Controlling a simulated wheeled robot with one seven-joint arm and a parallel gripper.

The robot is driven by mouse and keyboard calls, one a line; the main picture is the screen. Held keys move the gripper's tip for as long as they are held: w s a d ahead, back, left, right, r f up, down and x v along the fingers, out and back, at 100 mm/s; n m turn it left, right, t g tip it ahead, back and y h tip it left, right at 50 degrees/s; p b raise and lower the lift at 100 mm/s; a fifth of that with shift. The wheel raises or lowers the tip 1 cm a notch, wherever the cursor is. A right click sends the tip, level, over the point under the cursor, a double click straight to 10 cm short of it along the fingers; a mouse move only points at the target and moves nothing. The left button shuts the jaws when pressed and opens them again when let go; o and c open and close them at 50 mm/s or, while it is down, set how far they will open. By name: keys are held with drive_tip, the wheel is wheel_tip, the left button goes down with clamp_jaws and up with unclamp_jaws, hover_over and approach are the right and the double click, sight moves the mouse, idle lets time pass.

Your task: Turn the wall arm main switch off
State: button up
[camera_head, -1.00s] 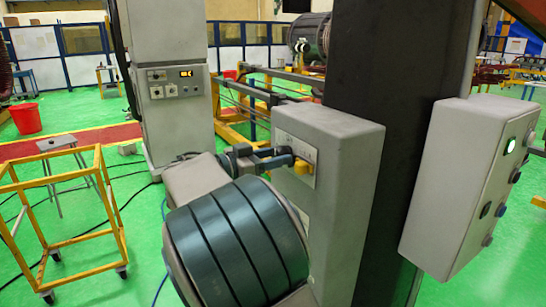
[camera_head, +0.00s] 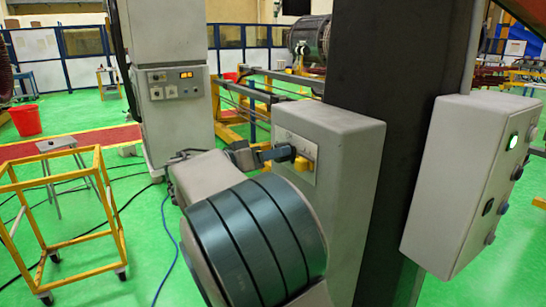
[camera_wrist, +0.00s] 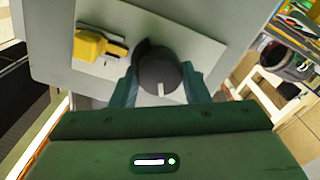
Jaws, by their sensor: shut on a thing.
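A dark round switch knob (camera_wrist: 158,75) with a white mark on its rim sits on a light plate (camera_wrist: 204,47) in the wrist view. My gripper (camera_wrist: 160,84) is shut on it, one finger on each side. The white mark faces the gripper's body. In the head view my gripper (camera_head: 280,154) reaches the plate (camera_head: 292,141) on the side of a grey box (camera_head: 345,190), and its fingers mostly hide the knob. A yellow switch part (camera_head: 304,164) sits beside the knob on the same plate; it also shows in the wrist view (camera_wrist: 88,46).
A grey control box (camera_head: 458,180) with a lit green button (camera_head: 512,142) hangs at the right of a dark column (camera_head: 385,100). A grey cabinet (camera_head: 172,105) stands behind at the left. A yellow cart frame (camera_head: 60,210) stands on the green floor at far left.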

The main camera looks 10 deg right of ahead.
drive_tip(key=shift+n+p, duration=2.3)
drive_tip(key=shift+n, duration=4)
drive_tip(key=o, duration=1)
drive_tip(key=shift+c, duration=0.2)
drive_tip(key=b+v, duration=0.2)
drive_tip(key=v, duration=1.2)
